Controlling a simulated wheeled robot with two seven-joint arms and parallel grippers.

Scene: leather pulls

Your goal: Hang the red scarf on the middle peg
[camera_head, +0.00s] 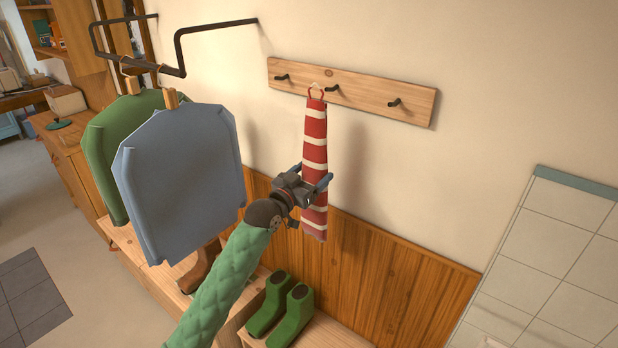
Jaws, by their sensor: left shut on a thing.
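The red scarf (315,150), with white stripes, hangs upright in front of the wall with a small loop at its top. The wooden peg board (365,97) carries three dark pegs. The scarf's loop (315,92) shows just left of the tip of the middle peg (332,88); I cannot tell whether they touch. My left gripper (315,187) is shut on the lower half of the scarf, and its fingers hide part of the cloth. My right gripper is not in view.
A black rail (215,27) at the left holds a blue garment (185,175) and a green garment (105,145) on hangers. Green boots (283,308) stand on a low bench below. The left peg (281,77) and right peg (394,103) are bare.

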